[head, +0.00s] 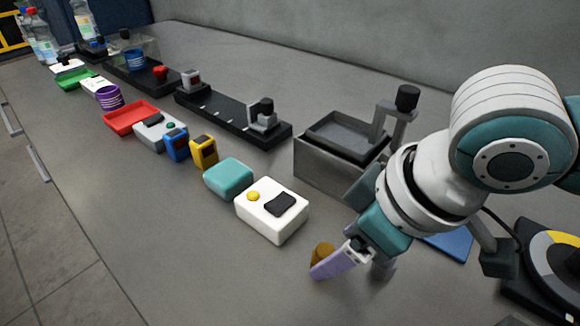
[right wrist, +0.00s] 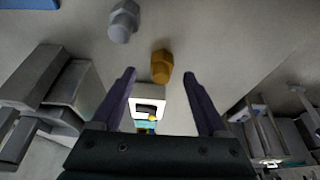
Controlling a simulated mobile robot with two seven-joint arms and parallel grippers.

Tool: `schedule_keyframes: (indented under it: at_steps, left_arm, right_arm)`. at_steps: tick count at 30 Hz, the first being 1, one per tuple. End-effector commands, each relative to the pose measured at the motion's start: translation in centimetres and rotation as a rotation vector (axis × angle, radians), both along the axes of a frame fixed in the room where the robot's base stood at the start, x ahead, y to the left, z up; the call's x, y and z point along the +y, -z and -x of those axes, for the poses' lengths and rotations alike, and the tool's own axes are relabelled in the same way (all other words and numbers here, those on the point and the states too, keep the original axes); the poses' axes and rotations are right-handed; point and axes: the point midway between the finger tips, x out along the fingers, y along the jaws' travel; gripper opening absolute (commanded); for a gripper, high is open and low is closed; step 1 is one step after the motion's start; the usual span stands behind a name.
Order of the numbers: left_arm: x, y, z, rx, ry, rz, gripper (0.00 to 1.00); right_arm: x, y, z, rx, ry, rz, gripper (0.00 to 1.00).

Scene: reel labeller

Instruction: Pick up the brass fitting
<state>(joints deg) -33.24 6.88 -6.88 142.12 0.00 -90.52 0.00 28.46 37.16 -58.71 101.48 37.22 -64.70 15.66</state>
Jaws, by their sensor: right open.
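The brass fitting (head: 322,253) stands on the grey bench, partly hidden behind a purple finger of my right gripper (head: 326,266) in the head view. In the right wrist view the brass fitting (right wrist: 161,66) shows between and slightly beyond the two purple fingertips of my right gripper (right wrist: 159,75). The jaws are open, with a gap on each side of the fitting and nothing held. My left gripper is not in view.
A grey fitting (right wrist: 123,20) stands close to the brass one. A white box with a yellow button (head: 272,210) and a teal block (head: 229,177) lie to the left. A grey metal bin (head: 325,172) stands behind. The front bench is clear.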

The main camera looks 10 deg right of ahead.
Motion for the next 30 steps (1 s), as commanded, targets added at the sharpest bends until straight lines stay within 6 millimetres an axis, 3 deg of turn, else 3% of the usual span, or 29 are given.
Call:
schedule_keyframes:
  at_steps: [6,15,30]
  left_arm:
    - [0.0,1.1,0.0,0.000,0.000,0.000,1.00]
    - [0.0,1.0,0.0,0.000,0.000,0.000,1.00]
    - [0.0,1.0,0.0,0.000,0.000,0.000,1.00]
  right_arm:
    - [0.9,3.1,-0.8,0.000,0.000,0.000,0.76]
    - [1.0,3.4,-1.0,-0.001,-0.001,0.000,0.75]
    - [1.0,3.4,-0.9,0.000,0.000,0.000,0.19]
